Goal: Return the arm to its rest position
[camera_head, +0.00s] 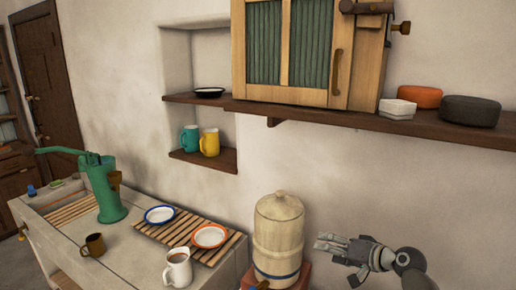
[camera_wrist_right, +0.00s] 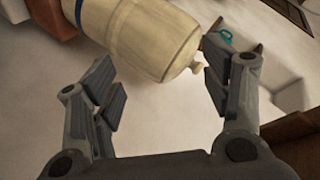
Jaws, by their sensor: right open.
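My right gripper (camera_head: 345,246) is raised in front of the wall in the head view, to the right of the cream water crock (camera_head: 279,240). In the right wrist view the fingers of this gripper (camera_wrist_right: 161,95) are spread wide with nothing between them. The crock (camera_wrist_right: 140,32) with its lid knob lies beyond the fingers there, and I see no contact. My left gripper does not show in either view.
A wooden shelf (camera_head: 340,116) with a cabinet (camera_head: 290,50) runs along the wall above the gripper. At lower left a counter (camera_head: 135,262) carries a green pump (camera_head: 107,190), plates, a white jug (camera_head: 178,268) and a brown mug (camera_head: 93,245).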

